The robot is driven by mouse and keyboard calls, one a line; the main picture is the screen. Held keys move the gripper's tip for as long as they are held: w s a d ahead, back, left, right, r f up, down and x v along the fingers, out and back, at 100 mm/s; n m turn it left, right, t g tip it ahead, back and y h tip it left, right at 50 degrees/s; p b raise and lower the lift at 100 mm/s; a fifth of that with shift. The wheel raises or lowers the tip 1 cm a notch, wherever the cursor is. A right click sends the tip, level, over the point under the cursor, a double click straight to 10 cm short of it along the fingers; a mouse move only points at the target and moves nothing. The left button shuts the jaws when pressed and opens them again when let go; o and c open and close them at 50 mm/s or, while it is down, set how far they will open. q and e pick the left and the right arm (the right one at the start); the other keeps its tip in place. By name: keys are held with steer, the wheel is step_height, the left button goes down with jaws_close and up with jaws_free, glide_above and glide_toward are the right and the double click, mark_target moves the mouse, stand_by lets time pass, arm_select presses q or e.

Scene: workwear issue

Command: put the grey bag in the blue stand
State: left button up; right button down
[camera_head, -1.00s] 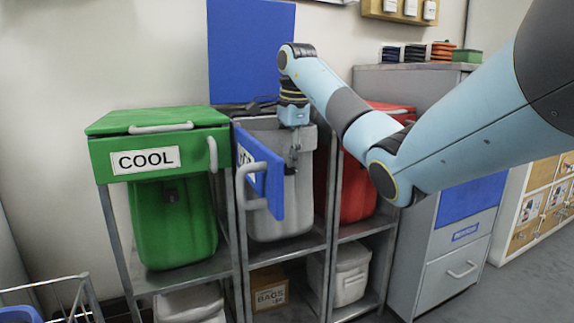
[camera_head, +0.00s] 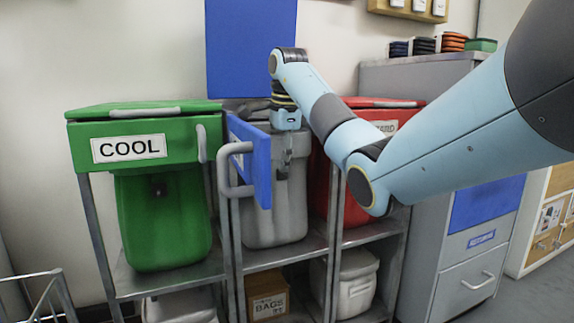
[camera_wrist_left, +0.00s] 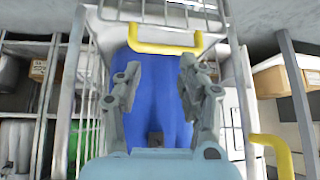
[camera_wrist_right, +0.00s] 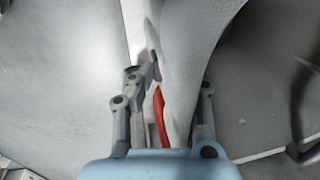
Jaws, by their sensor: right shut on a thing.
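The grey bag (camera_head: 275,219) hangs upright inside the blue stand, between its metal posts. The stand's blue lid (camera_head: 250,48) is raised against the wall, and its blue front flap (camera_head: 262,178) is swung outward with a grey handle. My right gripper (camera_head: 284,168) points down over the bag and is shut on its upper edge. The right wrist view shows pale grey fabric (camera_wrist_right: 188,60) between the fingers (camera_wrist_right: 175,95), with a red strip beside it. My left gripper (camera_wrist_left: 160,68) is open in the left wrist view, over something blue (camera_wrist_left: 160,105) in a wire frame; it is outside the head view.
A green stand (camera_head: 150,108) labelled COOL adjoins on the left, a red one (camera_head: 385,104) on the right. A BAGS carton (camera_head: 268,297) and a pale bin (camera_head: 357,284) sit below. A wire basket (camera_head: 48,280) is at lower left, a grey cabinet (camera_head: 420,250) at right.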

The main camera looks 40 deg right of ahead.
steer(key=c, duration=1.3)
jaws_free()
